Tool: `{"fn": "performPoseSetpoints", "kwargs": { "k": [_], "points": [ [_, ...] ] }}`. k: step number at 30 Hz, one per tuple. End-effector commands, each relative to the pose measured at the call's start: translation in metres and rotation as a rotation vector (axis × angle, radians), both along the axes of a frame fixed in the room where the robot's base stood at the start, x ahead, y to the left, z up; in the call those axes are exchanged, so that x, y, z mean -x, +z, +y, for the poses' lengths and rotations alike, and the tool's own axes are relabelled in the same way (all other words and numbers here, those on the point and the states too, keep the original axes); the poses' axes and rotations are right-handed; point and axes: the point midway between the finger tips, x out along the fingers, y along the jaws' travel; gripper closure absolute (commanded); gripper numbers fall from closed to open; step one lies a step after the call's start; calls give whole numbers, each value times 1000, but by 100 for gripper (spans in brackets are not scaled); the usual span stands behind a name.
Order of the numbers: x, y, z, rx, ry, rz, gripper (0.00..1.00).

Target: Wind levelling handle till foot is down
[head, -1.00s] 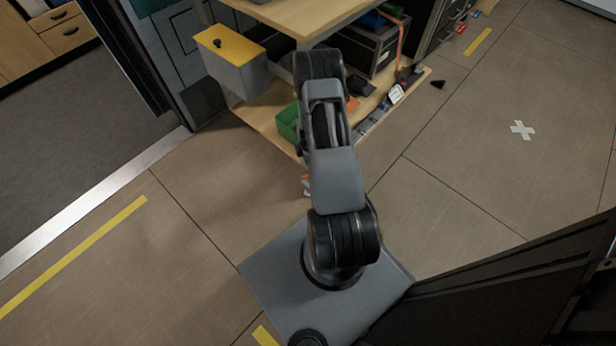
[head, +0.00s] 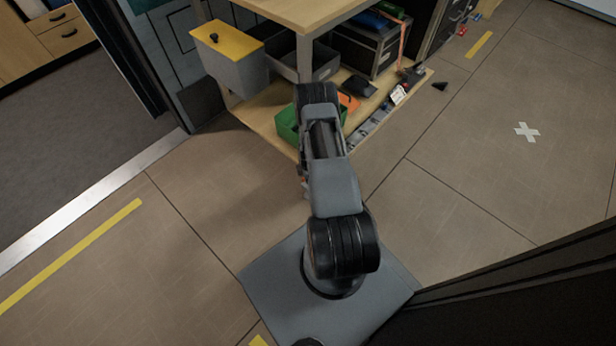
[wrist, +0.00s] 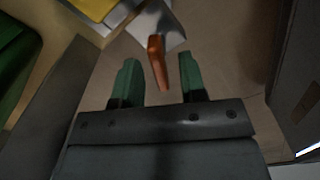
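An orange handle (wrist: 157,62) shows in the wrist view, with its lower end between the two green fingers of my gripper (wrist: 160,74). The fingers are apart, with a clear gap on both sides of the handle, so my gripper is open. Whether the handle lies level with the fingers or beyond them is hard to tell. A pale grey metal piece (wrist: 170,34) lies behind the handle's upper end. In the head view my arm hides my gripper and the handle. I cannot make out the levelling foot in either view.
In the head view, a wooden shelf unit (head: 262,118) stands ahead, holding a green bin (head: 287,125), a dark grey bin (head: 322,66) and a grey box with a yellow lid (head: 228,42). A dark panel (head: 520,290) stands at lower right.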

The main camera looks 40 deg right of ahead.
Motion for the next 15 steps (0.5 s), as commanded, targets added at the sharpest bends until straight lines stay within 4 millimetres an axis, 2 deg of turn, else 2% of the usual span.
{"fn": "performPoseSetpoints", "kwargs": {
  "k": [6,15],
  "points": [
    [0,0,0,0,0,0,63],
    [0,0,0,0,0,0,91]
  ]
}}
